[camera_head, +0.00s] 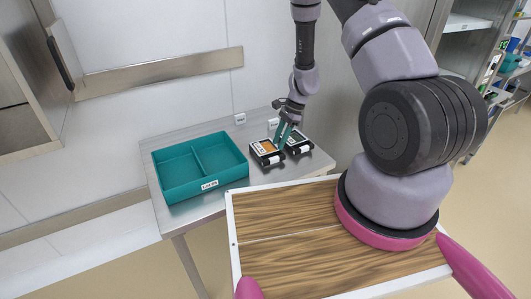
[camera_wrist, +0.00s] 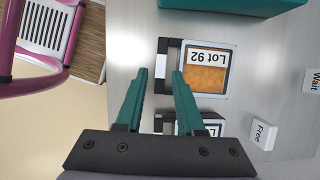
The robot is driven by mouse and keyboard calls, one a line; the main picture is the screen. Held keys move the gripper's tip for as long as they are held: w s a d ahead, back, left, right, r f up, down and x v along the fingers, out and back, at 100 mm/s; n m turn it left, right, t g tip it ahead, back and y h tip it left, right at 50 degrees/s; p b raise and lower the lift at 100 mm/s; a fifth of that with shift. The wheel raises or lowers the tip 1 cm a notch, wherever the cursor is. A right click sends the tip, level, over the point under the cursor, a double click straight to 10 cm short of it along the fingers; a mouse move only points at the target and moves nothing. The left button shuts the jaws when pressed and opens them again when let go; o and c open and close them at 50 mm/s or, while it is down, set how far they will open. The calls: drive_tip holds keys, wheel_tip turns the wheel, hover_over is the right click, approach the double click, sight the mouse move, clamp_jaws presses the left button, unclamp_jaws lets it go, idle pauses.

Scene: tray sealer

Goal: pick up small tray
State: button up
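Two small black-framed trays sit side by side on the steel table. The nearer one (camera_head: 266,158) has orange contents in the head view; in the wrist view, this tray (camera_wrist: 205,91) bears an upside-down "Lot 92" label and a black-and-white end piece. The other small tray (camera_head: 299,147) has darker contents and is mostly hidden behind my gripper in the wrist view. My gripper (camera_head: 279,141) points down at the trays. Its teal fingers (camera_wrist: 160,72) are apart, with the tips by the orange tray's end piece. I cannot tell whether they touch it.
A large teal two-compartment tray (camera_head: 200,136) with a lot label stands left of the small trays. A "Wait" sign (camera_head: 240,118) and a "Free" sign (camera_wrist: 263,134) stand on the table. My wood-topped base deck lies in front. A wall is behind.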

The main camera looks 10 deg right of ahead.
sight(271, 159)
drive_tip(key=x, duration=0.9)
drive_tip(key=shift+w+a, duration=0.1)
drive_tip(key=shift+w, duration=0.05)
clamp_jaws()
